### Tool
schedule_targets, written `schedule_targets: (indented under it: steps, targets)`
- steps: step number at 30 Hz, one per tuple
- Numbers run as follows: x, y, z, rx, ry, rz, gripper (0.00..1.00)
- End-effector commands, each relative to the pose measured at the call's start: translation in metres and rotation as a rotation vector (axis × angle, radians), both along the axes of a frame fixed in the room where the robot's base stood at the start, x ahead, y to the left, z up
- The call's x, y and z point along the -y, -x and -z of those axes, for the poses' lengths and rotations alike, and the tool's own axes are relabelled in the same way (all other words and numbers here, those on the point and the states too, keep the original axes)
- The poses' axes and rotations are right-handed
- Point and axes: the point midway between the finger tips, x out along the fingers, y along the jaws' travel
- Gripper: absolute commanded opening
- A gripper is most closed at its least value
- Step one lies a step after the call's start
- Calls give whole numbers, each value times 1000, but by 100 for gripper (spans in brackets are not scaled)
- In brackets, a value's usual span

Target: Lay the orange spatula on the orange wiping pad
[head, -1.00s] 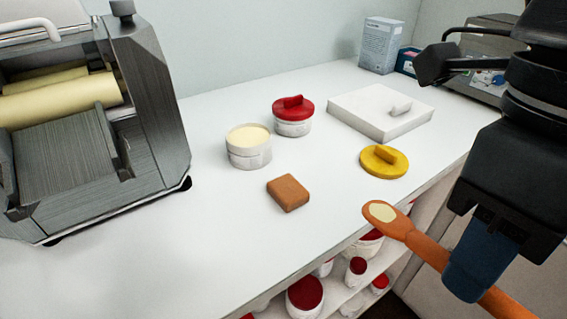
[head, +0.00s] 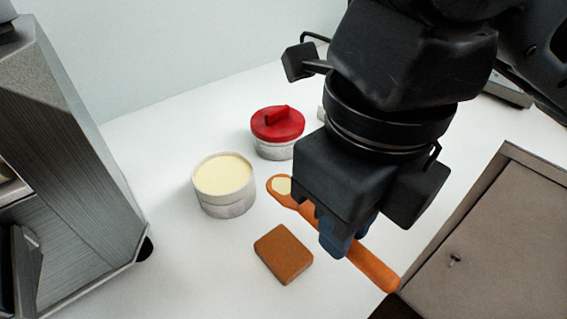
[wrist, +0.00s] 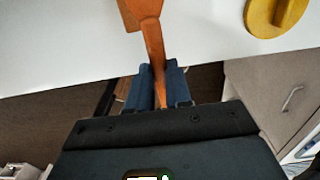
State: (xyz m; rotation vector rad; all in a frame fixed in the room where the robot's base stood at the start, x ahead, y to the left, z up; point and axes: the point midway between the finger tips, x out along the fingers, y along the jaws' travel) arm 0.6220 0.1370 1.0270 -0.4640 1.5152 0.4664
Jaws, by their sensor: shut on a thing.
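The orange spatula (head: 372,267) has a cream-coloured smear on its head. My gripper (head: 338,240) is shut on its handle, and the gripper's blue fingers also show around the handle in the wrist view (wrist: 158,85). In the head view the spatula's head points toward the back left, beside the orange wiping pad. The wiping pad (head: 283,254), a brown-orange block, lies on the white counter, left of my gripper. In the wrist view the pad (wrist: 127,14) shows partly behind the spatula (wrist: 152,35) at the top edge. The spatula's height above the counter is hard to tell.
An open tub of cream (head: 224,185) stands behind the pad, and a red-lidded tub (head: 277,131) stands farther back. The steel mill (head: 75,160) is at left. A yellow lid (wrist: 277,14) lies right of the spatula in the wrist view.

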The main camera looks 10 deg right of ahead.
Motion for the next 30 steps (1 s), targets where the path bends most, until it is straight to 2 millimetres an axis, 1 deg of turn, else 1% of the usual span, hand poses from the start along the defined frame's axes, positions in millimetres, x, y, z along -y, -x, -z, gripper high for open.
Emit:
schedule_targets:
  steps: [1,3,6,9,14,18,21,30]
  targets:
    - [-10,-3,6,-3,1,-3,0]
    - [-21,-8,14,-2,1,-2,0]
    - [-32,-14,21,-1,0,-1,0]
    - [-38,-17,25,-1,1,0,0]
    - [-39,-17,34,-2,0,0,0]
    - [-39,-17,54,-3,-1,1,0]
    - [-39,-17,65,-1,0,1,0]
    - [-39,-17,67,-1,-1,0,0]
